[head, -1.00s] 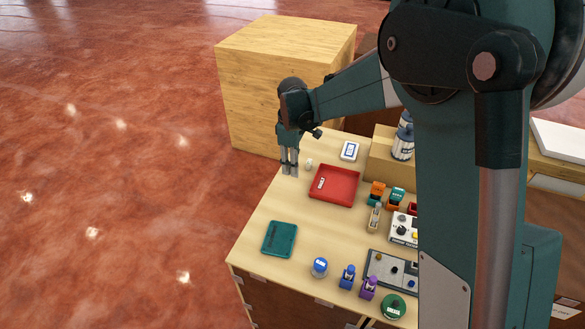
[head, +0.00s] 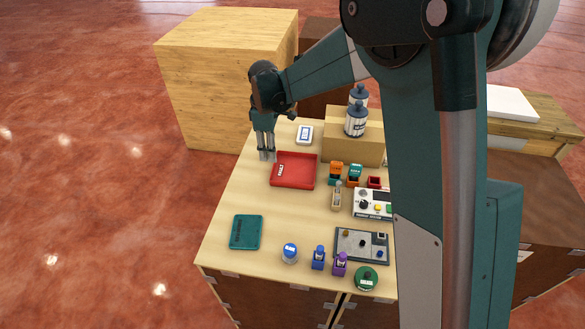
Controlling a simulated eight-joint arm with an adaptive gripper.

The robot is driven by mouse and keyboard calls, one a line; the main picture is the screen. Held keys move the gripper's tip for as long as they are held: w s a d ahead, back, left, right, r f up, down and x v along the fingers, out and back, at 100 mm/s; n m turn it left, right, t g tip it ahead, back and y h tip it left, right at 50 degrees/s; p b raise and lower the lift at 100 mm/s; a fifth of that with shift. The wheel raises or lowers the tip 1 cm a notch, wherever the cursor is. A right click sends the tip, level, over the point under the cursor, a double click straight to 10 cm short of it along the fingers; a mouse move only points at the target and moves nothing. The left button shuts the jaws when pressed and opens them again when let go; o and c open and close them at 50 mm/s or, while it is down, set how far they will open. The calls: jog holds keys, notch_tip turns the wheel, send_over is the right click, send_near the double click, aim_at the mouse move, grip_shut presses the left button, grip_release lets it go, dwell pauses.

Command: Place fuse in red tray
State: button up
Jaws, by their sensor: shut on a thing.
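The red tray (head: 305,181) lies on the table, and a small white piece or label (head: 281,170) shows inside its left side. My gripper (head: 267,156) points down just left of the tray's back left corner, low over the table. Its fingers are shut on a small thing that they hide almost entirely. This is where a small pale piece, apparently the fuse, stood before. I cannot see its shape or whether it still touches the table.
A white device (head: 304,134) stands behind the tray. Orange and teal parts (head: 336,170) stand right of it, before a wooden block (head: 345,148) with canisters. A teal pad (head: 246,232) lies at the front left. The table between pad and tray is clear.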

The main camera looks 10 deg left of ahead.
jog(key=b, duration=0.1)
send_over(295, 172)
jog(key=shift+w+a+r, duration=0.1)
jog(key=shift+r, duration=0.1)
jog(key=shift+f, duration=3.15)
jog(key=shift+f, duration=1.85)
jog(key=shift+f, duration=0.2)
jog(key=o, duration=0.7)
jog(key=shift+o, duration=0.2)
jog(key=shift+r, duration=0.15)
